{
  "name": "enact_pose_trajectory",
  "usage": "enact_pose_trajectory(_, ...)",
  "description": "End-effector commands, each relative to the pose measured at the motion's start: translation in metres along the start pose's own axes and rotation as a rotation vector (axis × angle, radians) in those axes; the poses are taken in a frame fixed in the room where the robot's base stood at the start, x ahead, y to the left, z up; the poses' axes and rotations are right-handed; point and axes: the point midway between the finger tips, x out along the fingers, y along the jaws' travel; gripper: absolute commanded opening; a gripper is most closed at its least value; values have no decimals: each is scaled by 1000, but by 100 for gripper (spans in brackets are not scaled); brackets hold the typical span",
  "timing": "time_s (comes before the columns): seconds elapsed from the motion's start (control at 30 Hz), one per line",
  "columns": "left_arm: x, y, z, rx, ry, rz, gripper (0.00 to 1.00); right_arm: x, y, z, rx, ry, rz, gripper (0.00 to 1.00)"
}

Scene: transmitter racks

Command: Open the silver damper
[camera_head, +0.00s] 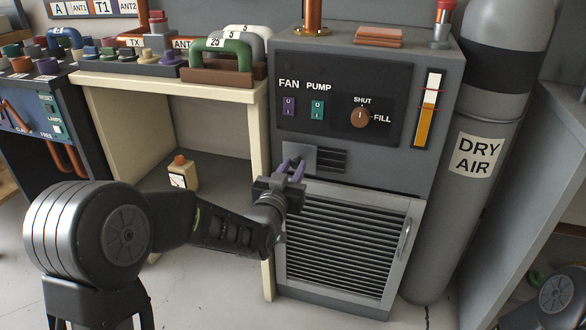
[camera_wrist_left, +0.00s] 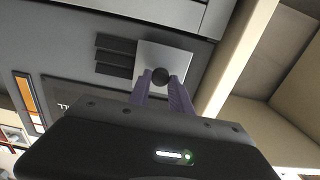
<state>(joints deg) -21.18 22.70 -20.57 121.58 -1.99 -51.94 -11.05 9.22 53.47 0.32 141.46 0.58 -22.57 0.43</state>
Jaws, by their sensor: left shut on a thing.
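The silver damper (camera_head: 303,152) is a small flat plate on the front of the grey cabinet, left of several dark horizontal slots (camera_head: 333,160). It also shows in the left wrist view (camera_wrist_left: 187,55), with a round black knob (camera_wrist_left: 160,75) on it. My left gripper (camera_head: 292,166) is at the damper, its purple fingers shut on the knob, one finger on each side (camera_wrist_left: 160,82). The slots beside the plate are uncovered where they show. The fingers hide a lower part of the plate. My right gripper is not in view.
Below the damper is a louvred silver door (camera_head: 345,240) with a handle at its right. Above are the fan and pump switches and a brown fill knob (camera_head: 360,117). A cream bench (camera_head: 170,88) stands left; a dry air cylinder (camera_head: 475,160) stands right.

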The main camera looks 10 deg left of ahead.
Motion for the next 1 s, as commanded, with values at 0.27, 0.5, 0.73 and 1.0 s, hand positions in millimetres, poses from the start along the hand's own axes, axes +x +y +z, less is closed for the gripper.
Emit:
enact_pose_trajectory(0.27,1,28,1,-2,1,5,0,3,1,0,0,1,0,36)
enact_pose_trajectory(0.5,0,95,0,-1,-1,6,0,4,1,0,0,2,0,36)
enact_pose_trajectory(0.73,0,123,0,0,-1,0,0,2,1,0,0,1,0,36)
enact_pose_trajectory(1.0,0,123,0,0,-1,-1,25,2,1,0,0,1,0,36)
